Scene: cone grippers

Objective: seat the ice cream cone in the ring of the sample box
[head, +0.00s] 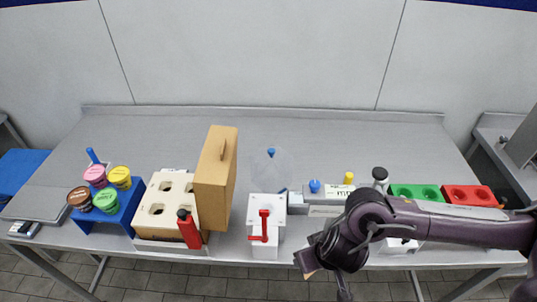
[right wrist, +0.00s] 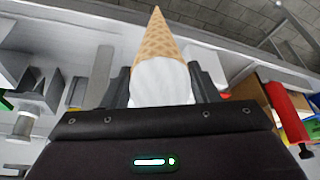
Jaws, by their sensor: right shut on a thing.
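The ice cream cone (right wrist: 158,42) has a tan waffle body with a white top part. In the right wrist view my right gripper (right wrist: 161,84) is shut on it around the white part, and the tip points away from the palm. In the head view my right gripper (head: 308,264) is low at the table's front edge, and only a small tan bit of the cone (head: 310,274) shows. A cream box (head: 144,222) with square holes stands at the left; I cannot tell whether it is the sample box, and I see no clear ring. My left gripper is not in view.
A tall tan box (head: 213,185) and a red bottle (head: 189,230) stand by the cream box. A white dispenser (head: 265,246) with a red handle is left of my gripper. A blue stand (head: 125,208) holds several tubs. The table's back (head: 300,125) is clear.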

